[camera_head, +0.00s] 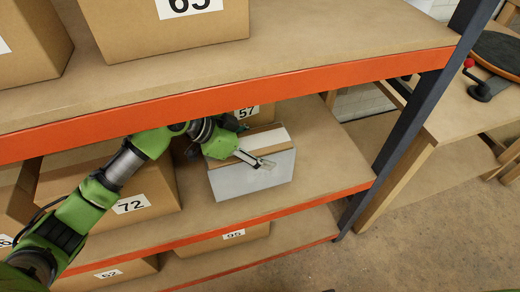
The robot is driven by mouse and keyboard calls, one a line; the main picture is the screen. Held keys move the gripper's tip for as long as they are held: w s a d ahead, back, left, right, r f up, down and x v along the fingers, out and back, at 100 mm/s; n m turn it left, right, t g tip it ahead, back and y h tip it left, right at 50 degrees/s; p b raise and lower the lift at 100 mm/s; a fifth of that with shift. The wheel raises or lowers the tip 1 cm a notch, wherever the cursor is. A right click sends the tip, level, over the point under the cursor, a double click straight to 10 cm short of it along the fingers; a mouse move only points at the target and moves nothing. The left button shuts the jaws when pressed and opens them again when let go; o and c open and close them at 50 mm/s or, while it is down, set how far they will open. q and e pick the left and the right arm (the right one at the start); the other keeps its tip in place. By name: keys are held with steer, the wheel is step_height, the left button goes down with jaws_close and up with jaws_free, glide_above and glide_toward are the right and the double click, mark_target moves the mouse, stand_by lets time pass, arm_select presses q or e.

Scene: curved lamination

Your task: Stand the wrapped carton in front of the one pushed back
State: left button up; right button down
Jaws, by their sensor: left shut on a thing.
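The wrapped carton (254,183) has a grey-white wrap around its lower part and bare brown cardboard with a pale strip on top. It stands on the middle shelf, near the front edge. My left gripper (256,150) is shut on its upper part, one pale finger lying across the wrapped front face. The far finger is partly hidden. The carton marked 57 (262,113) stands farther back, directly behind the wrapped carton, and is partly hidden by it and my gripper. My right gripper is out of view.
A carton marked 72 (150,185) stands to the left on the middle shelf (325,166). Above, the upper shelf's orange beam (290,85) runs close over my arm. A dark upright (412,118) bounds the right side. Shelf room right of the wrapped carton is free.

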arm_select(q)
steer(key=o, duration=1.7)
steer(key=shift+f, duration=0.15)
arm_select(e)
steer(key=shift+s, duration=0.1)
arm_select(q)
steer(key=shift+a+r, duration=0.2)
steer(key=shift+r, duration=0.05)
steer(key=p+v, duration=0.1)
steer(key=v, duration=1)
steer(key=shift+a+r, duration=0.1)
steer(key=shift+r, duration=0.15)
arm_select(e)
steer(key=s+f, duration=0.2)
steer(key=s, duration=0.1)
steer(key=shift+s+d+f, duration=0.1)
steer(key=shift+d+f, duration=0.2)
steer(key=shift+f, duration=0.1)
